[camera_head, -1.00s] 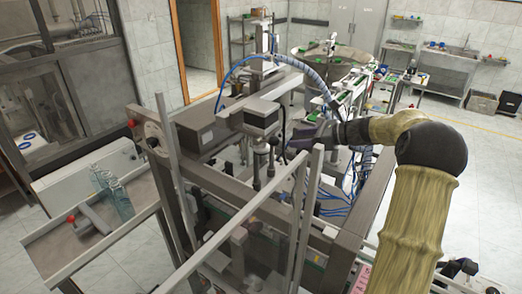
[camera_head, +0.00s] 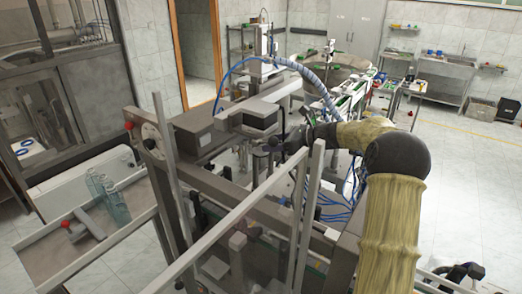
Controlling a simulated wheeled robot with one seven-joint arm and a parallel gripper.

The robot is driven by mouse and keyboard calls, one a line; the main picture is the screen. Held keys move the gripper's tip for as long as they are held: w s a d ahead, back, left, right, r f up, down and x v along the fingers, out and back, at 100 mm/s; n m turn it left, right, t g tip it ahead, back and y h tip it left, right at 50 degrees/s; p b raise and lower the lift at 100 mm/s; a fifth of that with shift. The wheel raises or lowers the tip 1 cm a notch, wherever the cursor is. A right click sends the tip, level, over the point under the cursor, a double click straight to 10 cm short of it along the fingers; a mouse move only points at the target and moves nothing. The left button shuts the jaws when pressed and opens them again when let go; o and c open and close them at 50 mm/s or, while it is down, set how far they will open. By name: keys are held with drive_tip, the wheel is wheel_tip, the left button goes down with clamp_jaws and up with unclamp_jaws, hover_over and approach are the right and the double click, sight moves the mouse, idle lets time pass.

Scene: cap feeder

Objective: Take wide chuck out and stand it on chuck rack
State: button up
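My arm reaches in from the right, and my gripper (camera_head: 284,145) is at the dark parts under the capping head (camera_head: 262,116). It is small and dark there, and I cannot tell whether its fingers are open or shut, or touch anything. A dark upright spindle part (camera_head: 257,165) shows below the head, left of my gripper. I cannot tell whether it is the wide chuck. I cannot make out the chuck rack for certain.
Frame posts (camera_head: 308,205) and a slanted rail (camera_head: 235,215) stand in front of the head. Blue hoses (camera_head: 335,210) hang on the right. Clear bottles (camera_head: 105,195) and a red-knobbed part stand on a left shelf (camera_head: 40,250). Open floor lies right.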

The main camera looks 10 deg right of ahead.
sight(258, 152)
drive_tip(key=x, duration=0.4)
drive_tip(key=shift+w+f+b, duration=0.15)
drive_tip(key=shift+f+b, duration=0.05)
drive_tip(key=shift+b, duration=0.2)
drive_tip(key=shift+d, duration=0.1)
drive_tip(key=shift+c, duration=0.3)
drive_tip(key=c, duration=1.1)
